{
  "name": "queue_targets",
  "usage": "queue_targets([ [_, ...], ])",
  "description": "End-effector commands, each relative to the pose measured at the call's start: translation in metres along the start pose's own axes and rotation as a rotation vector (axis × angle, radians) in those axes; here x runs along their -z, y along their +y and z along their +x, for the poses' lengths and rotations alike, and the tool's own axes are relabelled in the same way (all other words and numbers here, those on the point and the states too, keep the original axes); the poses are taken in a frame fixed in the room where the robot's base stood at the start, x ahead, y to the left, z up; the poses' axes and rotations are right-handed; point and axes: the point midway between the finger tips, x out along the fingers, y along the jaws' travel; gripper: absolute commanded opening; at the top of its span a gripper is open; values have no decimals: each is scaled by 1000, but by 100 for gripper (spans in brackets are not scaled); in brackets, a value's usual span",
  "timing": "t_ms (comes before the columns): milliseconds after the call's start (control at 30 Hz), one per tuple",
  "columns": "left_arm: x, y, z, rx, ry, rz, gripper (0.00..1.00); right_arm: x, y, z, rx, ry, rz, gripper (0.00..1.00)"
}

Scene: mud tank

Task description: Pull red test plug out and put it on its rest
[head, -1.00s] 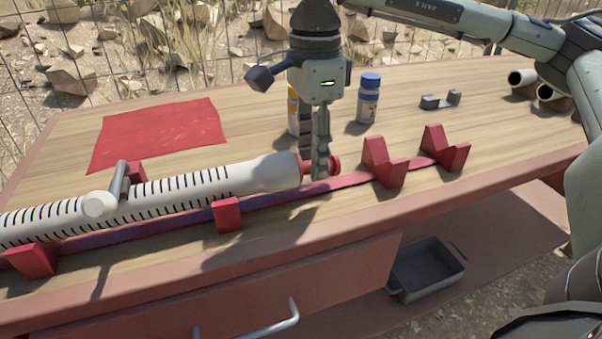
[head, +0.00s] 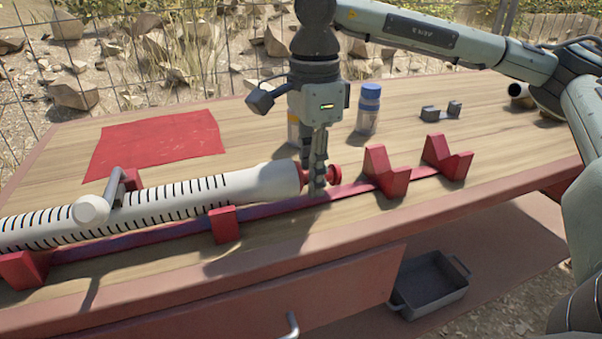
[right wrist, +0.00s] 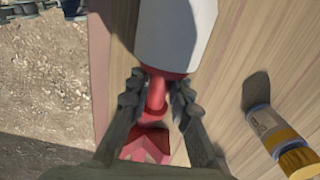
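The red test plug (head: 333,173) sits in the right end of the long white tube (head: 200,196), its stem and knob sticking out. My right gripper (head: 317,187) points down over the plug's stem. In the right wrist view the plug (right wrist: 156,95) lies between the two fingers (right wrist: 158,98), with a narrow gap appearing beside the stem, so the gripper is partly closed but not clearly gripping. Two red V-shaped rests, a nearer one (head: 385,175) and a farther one (head: 446,160), stand empty on the rail to the right. My left gripper is not in view.
A blue-capped bottle (head: 368,112) and a yellow-banded bottle (right wrist: 270,128) stand behind the gripper. A small dark bracket (head: 441,112) lies at the back right. A red cloth (head: 155,145) lies at the back left. A grey tray (head: 432,285) sits on the lower shelf.

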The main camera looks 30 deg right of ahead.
Motion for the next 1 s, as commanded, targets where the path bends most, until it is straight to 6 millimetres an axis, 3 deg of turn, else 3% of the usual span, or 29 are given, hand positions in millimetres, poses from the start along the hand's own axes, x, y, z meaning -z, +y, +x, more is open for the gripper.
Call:
queue_targets([
  [100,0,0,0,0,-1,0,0,0,0,0,0,0,0,0],
  [1000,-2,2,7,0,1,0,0,32,0,0,0,-1,1,0],
])
